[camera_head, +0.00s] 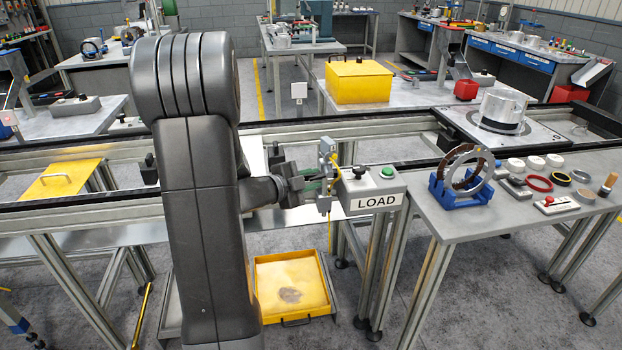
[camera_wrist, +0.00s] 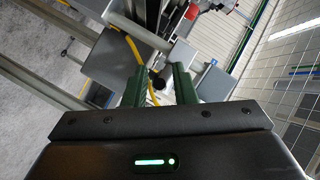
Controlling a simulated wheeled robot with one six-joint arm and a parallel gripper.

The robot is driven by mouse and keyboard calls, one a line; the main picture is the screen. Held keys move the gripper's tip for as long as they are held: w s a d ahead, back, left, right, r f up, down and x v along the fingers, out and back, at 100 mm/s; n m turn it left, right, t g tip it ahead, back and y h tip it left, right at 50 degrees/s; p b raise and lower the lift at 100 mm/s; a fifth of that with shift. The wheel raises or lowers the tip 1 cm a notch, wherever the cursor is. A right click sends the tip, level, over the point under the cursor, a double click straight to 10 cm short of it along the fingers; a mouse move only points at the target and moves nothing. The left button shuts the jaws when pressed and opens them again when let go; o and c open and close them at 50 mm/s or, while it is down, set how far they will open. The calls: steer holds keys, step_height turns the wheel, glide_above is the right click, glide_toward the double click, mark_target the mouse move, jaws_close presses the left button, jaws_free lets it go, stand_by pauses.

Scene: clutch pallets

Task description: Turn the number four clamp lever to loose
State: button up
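My gripper (camera_head: 318,186) is at the end of my arm in the middle of the head view, left of the LOAD box (camera_head: 374,203). It also shows in the wrist view (camera_wrist: 160,84), where its two green fingers stand apart with a gap between them. A small dark round part lies in line with that gap; I cannot tell whether it is a lever or a knob, or whether the fingers touch it. I cannot make out a clamp lever marked number four in either view. My arm hides part of the conveyor.
A grey post-mounted device (camera_head: 327,160) with a yellow cable stands close to my gripper. A pallet (camera_head: 462,122) carrying a metal housing (camera_head: 502,108) sits on the conveyor at right. A blue cradle (camera_head: 462,196) holds a ring on the bench. A yellow tray (camera_head: 322,297) lies below.

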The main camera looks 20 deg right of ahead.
steer(key=shift+o, duration=0.4)
steer(key=v, duration=1.3)
steer(key=shift+a, duration=0.35)
steer(key=shift+s+d+r, duration=0.1)
steer(key=x, duration=1.3)
steer(key=shift+d, duration=0.2)
steer(key=shift+d+f+b, duration=0.15)
steer(key=shift+f+b, duration=0.1)
steer(key=shift+b, duration=0.05)
steer(key=shift+r, duration=0.2)
